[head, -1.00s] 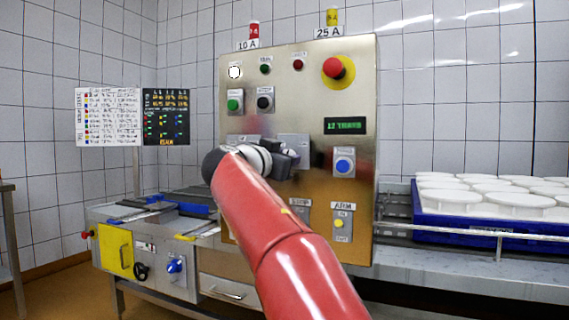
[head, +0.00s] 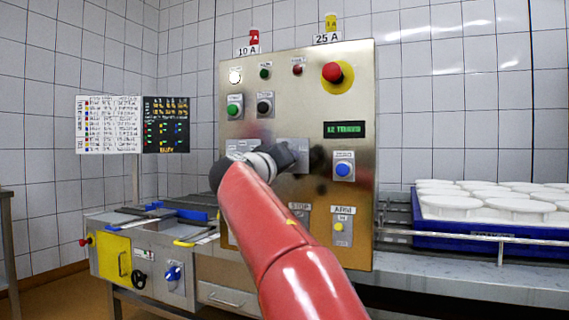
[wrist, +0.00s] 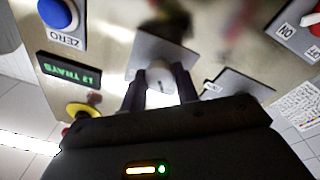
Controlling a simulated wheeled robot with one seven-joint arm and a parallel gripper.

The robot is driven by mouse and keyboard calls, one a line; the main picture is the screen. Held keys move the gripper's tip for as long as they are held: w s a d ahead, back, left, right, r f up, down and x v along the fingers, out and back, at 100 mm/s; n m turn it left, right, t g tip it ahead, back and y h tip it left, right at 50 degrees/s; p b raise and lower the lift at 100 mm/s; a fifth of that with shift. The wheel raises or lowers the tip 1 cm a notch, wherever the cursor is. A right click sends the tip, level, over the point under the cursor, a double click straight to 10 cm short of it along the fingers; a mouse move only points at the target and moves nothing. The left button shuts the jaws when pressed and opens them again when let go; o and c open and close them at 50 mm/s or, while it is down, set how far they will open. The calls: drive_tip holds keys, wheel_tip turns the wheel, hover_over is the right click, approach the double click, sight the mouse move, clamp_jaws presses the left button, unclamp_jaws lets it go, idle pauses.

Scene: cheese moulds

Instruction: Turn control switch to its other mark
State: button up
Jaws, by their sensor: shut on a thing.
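The control switch (wrist: 160,80) is a pale grey knob on a square metal plate in the wrist view. My gripper (wrist: 160,92) has its two dark fingers on either side of the knob and is shut on it. In the head view my gripper (head: 290,155) is at the middle of the steel panel, in front of the switch's plate (head: 301,149). There the knob is hidden behind the gripper, and I cannot read its marks or which one it points to.
The steel panel (head: 300,100) also carries a red emergency button (head: 332,72), a blue ZERO button (head: 343,168), a green display (head: 344,129) and a yellow ARM button (head: 338,227). A blue crate (head: 440,243) of white moulds stands at right. An ON switch plate (wrist: 291,25) is near the gripper.

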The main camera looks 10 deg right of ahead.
drive_tip(key=shift+n, duration=1.1)
drive_tip(key=o, duration=1)
drive_tip(key=shift+c, duration=0.2)
drive_tip(key=r+b+v, duration=0.1)
drive_tip(key=b+v, duration=0.1)
drive_tip(key=v, duration=0.5)
drive_tip(key=shift+s+a+f, duration=0.2)
drive_tip(key=shift+s+f, duration=0.15)
drive_tip(key=shift+f, duration=0.15)
